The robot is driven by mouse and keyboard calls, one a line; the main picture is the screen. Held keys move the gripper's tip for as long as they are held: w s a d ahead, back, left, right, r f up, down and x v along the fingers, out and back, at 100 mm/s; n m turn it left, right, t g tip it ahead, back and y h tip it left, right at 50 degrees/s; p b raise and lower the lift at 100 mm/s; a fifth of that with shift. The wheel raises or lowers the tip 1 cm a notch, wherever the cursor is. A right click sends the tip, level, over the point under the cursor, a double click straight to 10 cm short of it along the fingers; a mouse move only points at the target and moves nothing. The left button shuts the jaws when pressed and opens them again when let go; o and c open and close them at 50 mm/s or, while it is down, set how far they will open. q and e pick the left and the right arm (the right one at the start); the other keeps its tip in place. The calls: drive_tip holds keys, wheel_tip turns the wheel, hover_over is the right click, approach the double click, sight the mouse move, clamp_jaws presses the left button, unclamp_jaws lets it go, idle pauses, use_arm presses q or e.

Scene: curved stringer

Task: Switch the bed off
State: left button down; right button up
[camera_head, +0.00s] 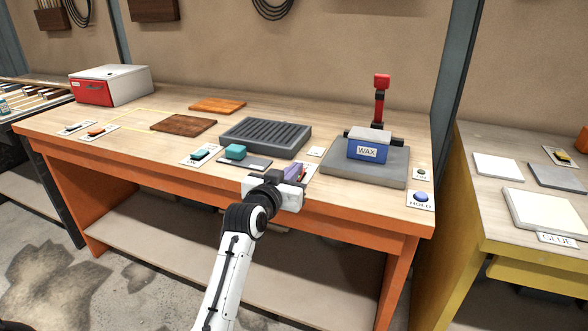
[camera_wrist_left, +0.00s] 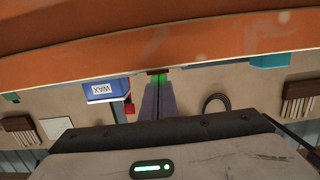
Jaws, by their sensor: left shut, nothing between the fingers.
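My left gripper (camera_head: 294,171) is shut and empty, its purple-grey fingers at the front edge of the orange-framed bench (camera_head: 130,140). In the left wrist view the closed fingers (camera_wrist_left: 158,98) reach up to a small red piece (camera_wrist_left: 157,72) at the bench edge, with a green glow beside it; I cannot tell whether they touch. A pale card (camera_head: 312,168) shows partly behind the fingers; the gripper hides the rest. Behind it lies a dark grey ribbed bed (camera_head: 265,136). No label that I can read says which switch is the bed's. My right gripper is not in view.
A teal block (camera_head: 236,152) and a teal button (camera_head: 199,155) lie left of the gripper. Right are a blue wax box (camera_head: 367,150) on a grey base, a red-handled lever (camera_head: 380,95), an ON button (camera_head: 421,173) and a blue HOLD button (camera_head: 421,197).

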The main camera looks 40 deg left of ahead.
use_arm(q)
drive_tip(key=shift+w+f+p, duration=0.1)
drive_tip(key=shift+p, duration=0.45)
drive_tip(key=r+p, duration=0.4)
drive_tip(key=p, duration=0.1)
drive_tip(key=shift+w+r, duration=0.2)
drive_tip(key=shift+r, duration=0.15)
drive_tip(key=r+v, duration=0.1)
drive_tip(key=v, duration=0.8)
drive_tip(key=shift+s+r, duration=0.2)
drive_tip(key=shift+r, duration=0.15)
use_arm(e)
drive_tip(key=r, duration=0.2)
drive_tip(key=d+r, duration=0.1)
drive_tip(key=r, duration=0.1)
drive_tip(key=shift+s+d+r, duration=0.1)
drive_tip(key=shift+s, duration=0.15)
